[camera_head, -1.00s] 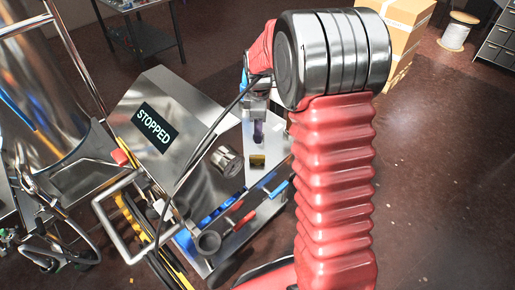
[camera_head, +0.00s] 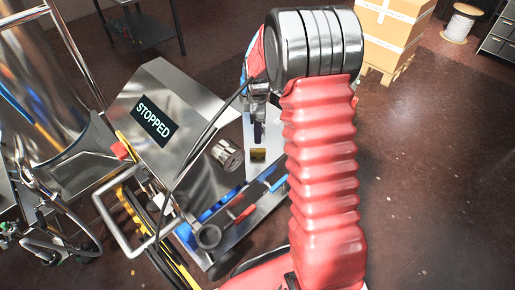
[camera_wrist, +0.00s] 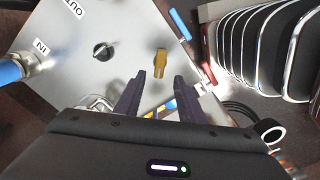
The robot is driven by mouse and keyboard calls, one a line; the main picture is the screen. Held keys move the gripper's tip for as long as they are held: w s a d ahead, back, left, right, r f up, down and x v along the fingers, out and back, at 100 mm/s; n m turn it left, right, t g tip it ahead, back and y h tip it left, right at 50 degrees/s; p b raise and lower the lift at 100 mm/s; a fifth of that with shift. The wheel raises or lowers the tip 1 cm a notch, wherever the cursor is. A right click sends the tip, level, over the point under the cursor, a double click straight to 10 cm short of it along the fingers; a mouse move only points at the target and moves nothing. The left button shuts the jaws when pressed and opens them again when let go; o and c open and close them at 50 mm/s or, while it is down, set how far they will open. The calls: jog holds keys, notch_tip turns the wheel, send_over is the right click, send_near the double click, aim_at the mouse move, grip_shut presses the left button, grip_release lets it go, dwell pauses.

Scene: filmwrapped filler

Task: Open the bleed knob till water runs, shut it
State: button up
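A small brass fitting (camera_wrist: 160,62) with a flat tab stands on a grey metal plate (camera_wrist: 130,28); it also shows in the head view (camera_head: 258,154). A black round knob (camera_wrist: 103,50) sits on the same plate, to its left. Neither is labelled, so I cannot tell for certain which is the bleed knob. My gripper (camera_wrist: 159,78) is open, its two dark fingers apart and empty. The brass fitting appears just beyond the fingertips, in line with the gap between them. In the head view my gripper (camera_head: 258,133) points down at the plate. No running water is visible.
The plate carries labels IN and OUT, with a blue-ended hose fitting (camera_wrist: 14,69) by IN. Blue and red handles lie beside it. A steel cabinet reading STOPPED (camera_head: 153,124) stands left, with a black cable in front.

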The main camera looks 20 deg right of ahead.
aim_at(257, 150)
notch_tip(257, 150, down, 10)
jog(key=shift+r, duration=0.15)
dwell(0.3)
jog(key=shift+c, duration=0.6)
grip_shut()
jog(key=shift+a, duration=0.1)
